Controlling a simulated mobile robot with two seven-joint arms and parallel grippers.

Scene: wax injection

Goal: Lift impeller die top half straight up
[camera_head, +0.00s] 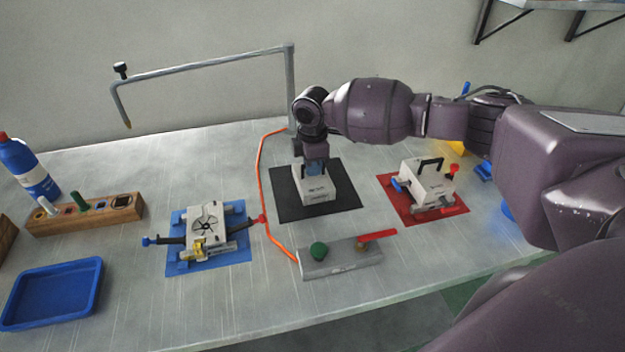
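A white block with dark lettering, which looks like the impeller die top half (315,190), is at the black mat (289,207). My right gripper (317,168) points down at its top. The fingers are small and partly hidden, so I cannot tell whether they are shut on a handle. No clear gap shows between block and mat. A white die half with a dark impeller-shaped pattern (206,219) lies face up on the blue mat (240,256), with side clamps and a brass part. My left gripper is not in view.
A white die with a black handle (424,184) stands on a red mat (459,208). A grey control block (340,263) with a green knob and red lever sits in front. An orange hose (262,185) runs left of the black mat. A blue tray (52,292) lies front left.

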